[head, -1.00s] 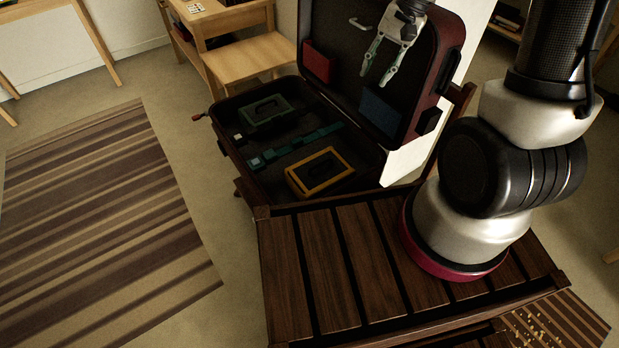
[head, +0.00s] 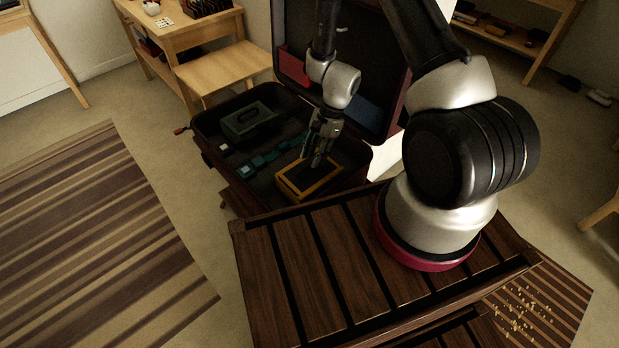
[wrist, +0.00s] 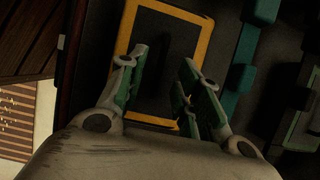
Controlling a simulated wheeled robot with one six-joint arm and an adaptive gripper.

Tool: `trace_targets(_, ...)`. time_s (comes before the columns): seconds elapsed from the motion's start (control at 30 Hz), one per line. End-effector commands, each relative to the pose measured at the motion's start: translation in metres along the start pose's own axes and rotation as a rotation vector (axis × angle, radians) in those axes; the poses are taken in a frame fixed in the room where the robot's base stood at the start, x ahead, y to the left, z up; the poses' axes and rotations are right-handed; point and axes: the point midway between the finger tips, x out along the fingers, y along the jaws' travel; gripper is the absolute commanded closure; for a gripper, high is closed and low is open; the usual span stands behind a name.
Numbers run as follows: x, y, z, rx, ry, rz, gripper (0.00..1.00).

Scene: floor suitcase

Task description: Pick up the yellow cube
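In the wrist view this yellow frame (wrist: 205,45) shows ahead of my fingers. My gripper (head: 318,160) points down above the box and covers part of it in the head view. I cannot tell whether the fingertips touch the box's top.
The suitcase (head: 225,180) also holds a green case (head: 247,120) and teal blocks (head: 265,160). Its raised lid (head: 290,35) stands behind my gripper. A slatted wooden platform (head: 300,270) is in front. A wooden table and chair (head: 220,75) stand behind at the left.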

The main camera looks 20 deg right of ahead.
Motion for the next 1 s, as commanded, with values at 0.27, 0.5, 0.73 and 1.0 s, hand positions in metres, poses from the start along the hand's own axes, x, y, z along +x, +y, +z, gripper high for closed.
trace_targets(0.27,0.029,0.000,0.001,-0.001,0.000,0.000,0.66)
trace_targets(0.5,0.029,0.000,0.001,-0.001,0.001,0.000,0.77)
trace_targets(0.73,0.029,0.000,0.001,-0.001,0.001,0.000,1.00)
trace_targets(1.0,0.028,0.000,0.001,-0.001,0.000,0.000,1.00)
